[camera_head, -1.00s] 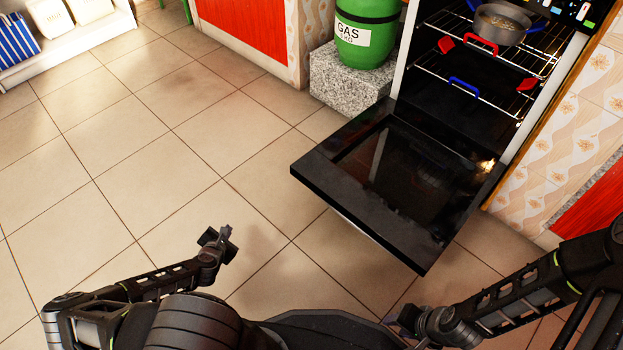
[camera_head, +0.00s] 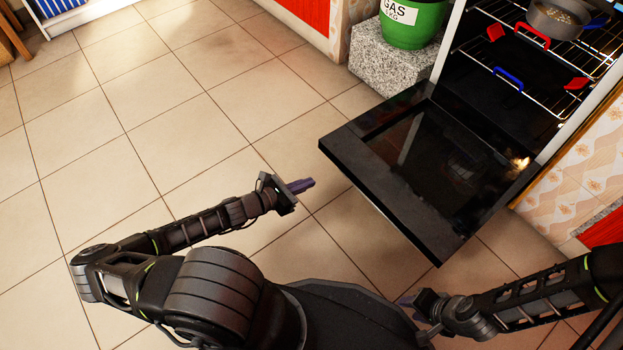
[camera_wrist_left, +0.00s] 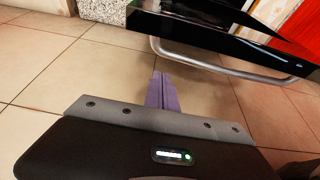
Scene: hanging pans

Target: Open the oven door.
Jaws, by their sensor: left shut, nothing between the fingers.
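The black oven door (camera_head: 385,152) is folded down and sticks out level from the oven (camera_head: 515,105), whose inside is exposed. In the left wrist view the door (camera_wrist_left: 205,35) shows at the top, with its silver bar handle (camera_wrist_left: 225,69) along the near edge. My left gripper (camera_head: 312,183) is shut and empty, left of the door's near corner and apart from it. Its purple fingers also show in the left wrist view (camera_wrist_left: 162,78), pointing toward the handle without touching it. My right gripper (camera_head: 400,300) is low in the head view, in front of the door; its finger gap is unclear.
Oven racks hold a pot (camera_head: 556,20) and red and blue handled items. A green gas cylinder (camera_head: 412,22) stands on a granite block (camera_head: 388,62) left of the oven. A patterned tiled wall (camera_head: 570,190) is at right. The tiled floor at left is clear.

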